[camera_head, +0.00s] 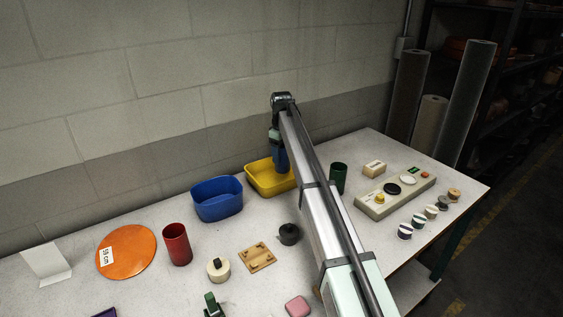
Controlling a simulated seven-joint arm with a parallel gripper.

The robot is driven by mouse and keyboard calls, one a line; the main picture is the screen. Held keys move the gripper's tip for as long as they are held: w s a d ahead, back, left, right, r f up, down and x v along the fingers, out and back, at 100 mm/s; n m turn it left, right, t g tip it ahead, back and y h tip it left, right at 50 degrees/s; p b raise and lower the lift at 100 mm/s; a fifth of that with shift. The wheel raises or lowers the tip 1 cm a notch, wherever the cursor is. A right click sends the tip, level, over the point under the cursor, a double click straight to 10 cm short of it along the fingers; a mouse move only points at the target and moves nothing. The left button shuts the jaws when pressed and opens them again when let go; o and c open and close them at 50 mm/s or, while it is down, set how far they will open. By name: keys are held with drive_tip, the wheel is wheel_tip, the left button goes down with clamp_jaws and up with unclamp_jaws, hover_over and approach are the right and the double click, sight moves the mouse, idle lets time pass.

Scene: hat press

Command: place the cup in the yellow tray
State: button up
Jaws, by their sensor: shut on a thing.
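The yellow tray (256,185) stands at the back of the table near the wall, partly hidden by my arm. My gripper (276,147) is over the tray's right part, shut on a blue cup (281,161). The blue cup hangs upright below the gripper, its lower end in front of or inside the tray; I cannot tell whether it touches the tray floor. A red cup (177,246) and a dark green cup (339,178) stand on the table apart from the gripper.
A blue tray (217,200) stands left of the yellow tray. The wall is close behind.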

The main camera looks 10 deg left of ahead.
drive_tip(key=shift+f, duration=1.8)
drive_tip(key=shift+f, duration=0.15)
drive_tip(key=o, duration=1.1)
wheel_tip(320, 180, up, 12)
drive_tip(key=shift+r, duration=0.15)
